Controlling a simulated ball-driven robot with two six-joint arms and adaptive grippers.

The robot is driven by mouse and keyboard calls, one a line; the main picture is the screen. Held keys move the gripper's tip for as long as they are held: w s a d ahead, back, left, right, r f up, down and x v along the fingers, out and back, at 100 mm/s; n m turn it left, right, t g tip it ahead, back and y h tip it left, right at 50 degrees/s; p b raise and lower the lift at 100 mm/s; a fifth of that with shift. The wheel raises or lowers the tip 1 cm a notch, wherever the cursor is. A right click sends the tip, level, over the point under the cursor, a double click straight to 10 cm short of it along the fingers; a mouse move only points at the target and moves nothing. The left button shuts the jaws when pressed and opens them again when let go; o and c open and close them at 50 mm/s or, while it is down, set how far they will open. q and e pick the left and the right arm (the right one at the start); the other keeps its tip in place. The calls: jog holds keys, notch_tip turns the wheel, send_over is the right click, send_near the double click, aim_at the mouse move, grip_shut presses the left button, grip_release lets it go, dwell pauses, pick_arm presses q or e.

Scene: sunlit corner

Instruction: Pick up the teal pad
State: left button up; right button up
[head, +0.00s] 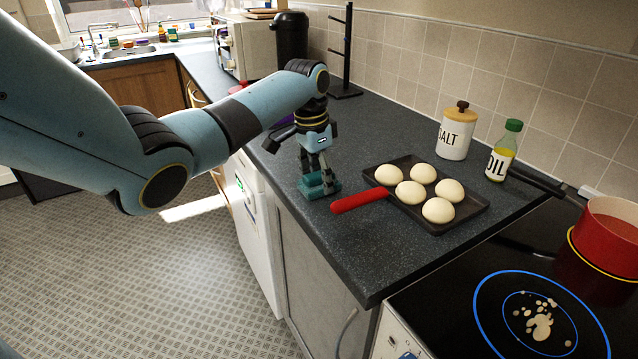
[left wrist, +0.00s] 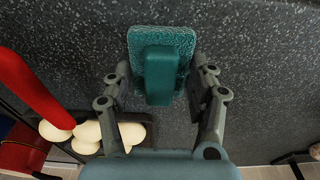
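The teal pad (head: 320,187) lies on the dark worktop near its left edge. It has a block-shaped grip on top of a flat rough base, and it shows in full in the left wrist view (left wrist: 160,75). My left gripper (head: 317,170) points down over it. In the left wrist view its fingers (left wrist: 161,72) are spread, one on each side of the pad's grip, with gaps between. Nothing is held between them. My right gripper is in neither view.
A dark tray (head: 467,207) with several pale dough rounds and a red handle (head: 359,201) is just right of the pad. A salt jar (head: 456,138), an oil bottle (head: 502,153) and a black stand (head: 347,60) stand behind. A red pot (head: 606,240) is on the hob at right.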

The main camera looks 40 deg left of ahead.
aim_at(319, 173)
pick_arm(q)
jog(key=c, duration=0.5)
jog(key=shift+r, duration=0.55)
notch_tip(319, 173, up, 3)
jog(key=shift+f, duration=0.2)
jog(key=d+r, duration=0.2)
jog(key=d, duration=0.2)
jog(key=w+d+r+b, duration=0.1)
jog(key=d+r, duration=0.2)
jog(key=w+d+r, duration=0.1)
jog(key=d+r, duration=0.1)
jog(key=d, duration=0.2)
jog(key=shift+d+r, duration=0.2)
jog(key=shift+d, duration=0.1)
